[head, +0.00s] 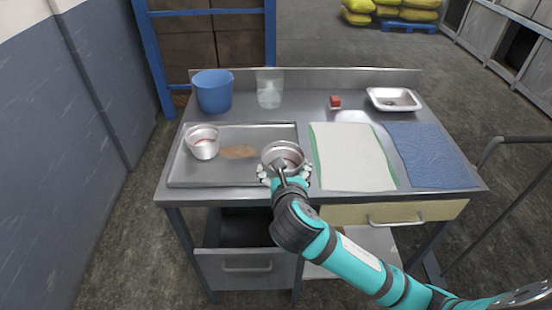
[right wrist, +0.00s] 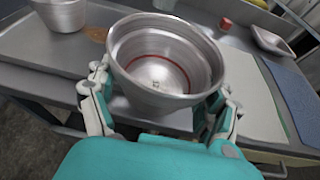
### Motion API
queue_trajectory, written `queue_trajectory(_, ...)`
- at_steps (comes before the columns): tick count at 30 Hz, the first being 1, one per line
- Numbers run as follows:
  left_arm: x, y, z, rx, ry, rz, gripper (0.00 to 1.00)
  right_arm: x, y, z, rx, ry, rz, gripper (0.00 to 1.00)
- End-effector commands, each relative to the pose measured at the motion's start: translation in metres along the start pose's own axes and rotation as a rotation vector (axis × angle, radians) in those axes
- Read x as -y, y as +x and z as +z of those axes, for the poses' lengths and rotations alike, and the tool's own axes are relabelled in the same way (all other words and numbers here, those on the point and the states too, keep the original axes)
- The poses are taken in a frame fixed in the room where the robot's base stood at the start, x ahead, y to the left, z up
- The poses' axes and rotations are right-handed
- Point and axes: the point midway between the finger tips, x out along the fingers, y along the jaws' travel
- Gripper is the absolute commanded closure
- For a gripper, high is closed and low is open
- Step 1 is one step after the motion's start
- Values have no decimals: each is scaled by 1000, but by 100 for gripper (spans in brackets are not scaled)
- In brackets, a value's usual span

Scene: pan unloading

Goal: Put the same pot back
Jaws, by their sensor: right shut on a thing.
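A silver metal pot (head: 283,155) with a red line inside is in my right gripper (head: 284,178), over the right end of the tray. In the right wrist view the pot (right wrist: 165,62) is upright between the two fingers of my right gripper (right wrist: 160,105), which are shut on its sides. I cannot tell whether its base touches the tray. A second similar pot (head: 203,142) stands at the left of the metal tray (head: 232,178); it also shows in the right wrist view (right wrist: 62,14). A brown patch (head: 238,152) lies on the tray between the pots. My left gripper is not in view.
A blue bucket (head: 212,92) and a clear container (head: 269,90) stand behind the tray. A white cloth (head: 352,157) and a blue cloth (head: 430,156) lie to the right. A red block (head: 335,102) and a metal dish (head: 394,99) are at the back right.

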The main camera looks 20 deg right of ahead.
Motion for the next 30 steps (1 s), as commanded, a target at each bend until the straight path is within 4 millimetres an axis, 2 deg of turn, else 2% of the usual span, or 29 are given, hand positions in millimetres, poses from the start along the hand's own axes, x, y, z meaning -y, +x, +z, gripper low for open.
queue_trajectory(3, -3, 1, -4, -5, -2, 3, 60, -5, 21, 6, 3, 6, -16, 54)
queue_trajectory(11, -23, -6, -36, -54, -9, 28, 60, -18, 86, 26, 0, 6, -13, 54)
queue_trajectory(15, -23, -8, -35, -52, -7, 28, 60, -25, 119, 36, 0, 6, -14, 54)
queue_trajectory(18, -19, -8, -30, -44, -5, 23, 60, -29, 137, 40, 0, 5, -12, 54)
queue_trajectory(25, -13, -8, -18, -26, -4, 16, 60, -31, 153, 41, -1, 4, -11, 54)
queue_trajectory(30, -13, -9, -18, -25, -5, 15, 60, -31, 160, 20, -5, 2, -12, 54)
